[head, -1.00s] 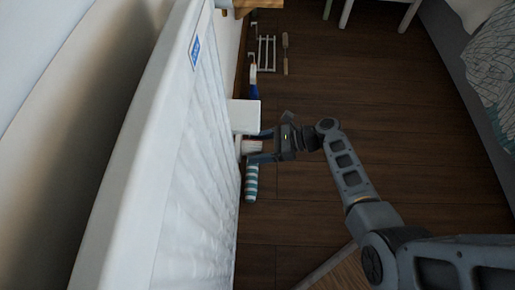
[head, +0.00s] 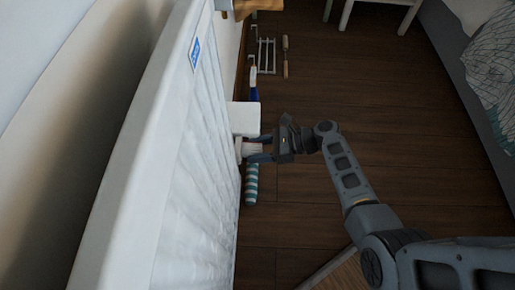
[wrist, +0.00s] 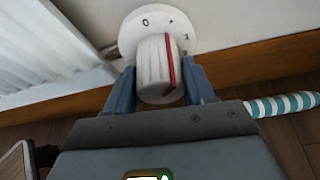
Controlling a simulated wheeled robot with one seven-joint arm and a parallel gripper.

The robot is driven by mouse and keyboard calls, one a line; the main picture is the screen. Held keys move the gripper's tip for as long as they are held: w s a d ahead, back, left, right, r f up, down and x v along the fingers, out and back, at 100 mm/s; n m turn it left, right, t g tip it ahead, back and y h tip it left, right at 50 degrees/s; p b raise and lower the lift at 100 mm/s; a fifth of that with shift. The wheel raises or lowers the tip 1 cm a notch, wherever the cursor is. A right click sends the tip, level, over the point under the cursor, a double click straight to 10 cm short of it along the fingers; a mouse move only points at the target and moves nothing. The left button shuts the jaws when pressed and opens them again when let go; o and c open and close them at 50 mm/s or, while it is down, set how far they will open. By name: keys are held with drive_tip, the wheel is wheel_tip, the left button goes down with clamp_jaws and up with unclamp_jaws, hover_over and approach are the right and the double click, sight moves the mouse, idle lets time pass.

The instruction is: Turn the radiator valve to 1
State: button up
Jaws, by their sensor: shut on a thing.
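The radiator valve is a ribbed white knob (wrist: 153,72) with a red line along its right side. It sits on a round white dial plate (wrist: 203,33) in the wrist view. A "0" shows at the plate's upper left and a mark that looks like "1" at its right; a mark between them is hard to read. The red line's far end lies between the "0" and the right mark. My gripper (wrist: 161,88) is shut on the knob, one finger on each side. In the head view my gripper (head: 264,147) reaches the knob (head: 249,149) beside the radiator.
The white radiator (head: 190,150) stands along the left. A white box (head: 244,118) sits just beyond the knob. A teal-and-white striped roll (head: 251,185) lies near it, also at the wrist view's right (wrist: 283,104). A blue bottle (head: 254,92) and a rack (head: 266,56) are farther off.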

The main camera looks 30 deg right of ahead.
drive_tip(key=shift+r, duration=0.1)
drive_tip(key=shift+w+r+m+g+y+p, duration=0.1)
drive_tip(key=shift+m+g+y+p, duration=0.35)
drive_tip(key=shift+m+p, duration=0.7)
drive_tip(key=shift+f+m+g+y+p, duration=0.2)
drive_tip(key=shift+m+g+y+p, duration=0.2)
drive_tip(key=shift+m+g+y, duration=0.75)
drive_tip(key=shift+m+t, duration=0.3)
drive_tip(key=shift+m, duration=0.2)
drive_tip(key=o, duration=1)
drive_tip(key=shift+c, duration=0.2)
